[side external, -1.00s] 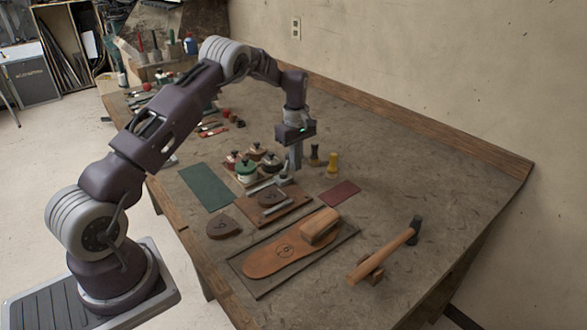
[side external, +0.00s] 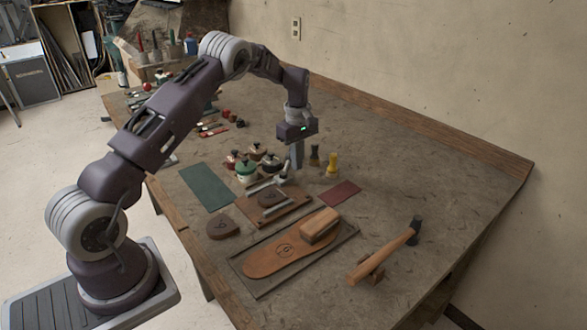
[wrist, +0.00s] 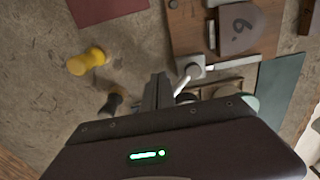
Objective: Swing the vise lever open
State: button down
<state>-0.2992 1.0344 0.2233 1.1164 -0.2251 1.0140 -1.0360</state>
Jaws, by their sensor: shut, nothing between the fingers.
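The vise (side external: 281,207) is a wooden board with metal bars and a dark sole-shaped piece marked 6 between them, in the middle of the bench. Its pale lever (wrist: 181,86) runs from a metal pivot block (wrist: 195,68) toward my fingers in the wrist view. In the side view the lever (side external: 286,172) angles up at the far end of the board. My gripper (side external: 297,166) points down just beyond that end. Its fingers (wrist: 157,82) are together and empty, close beside the lever; I cannot tell whether they touch it.
Lidded pots, including a green one (side external: 246,172), crowd the left of the vise's far end. A yellow-handled tool (side external: 333,165) and a dark one (side external: 314,157) stand to the right. A red mat (side external: 340,193) and hammer (side external: 388,252) lie further right.

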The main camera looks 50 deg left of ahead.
notch_tip(320, 180, up, 5)
jog(key=shift+r, duration=0.1)
dwell(0.3)
jog(key=d, duration=0.6)
jog(key=shift+w+d, duration=0.2)
jog(key=shift+d, duration=0.05)
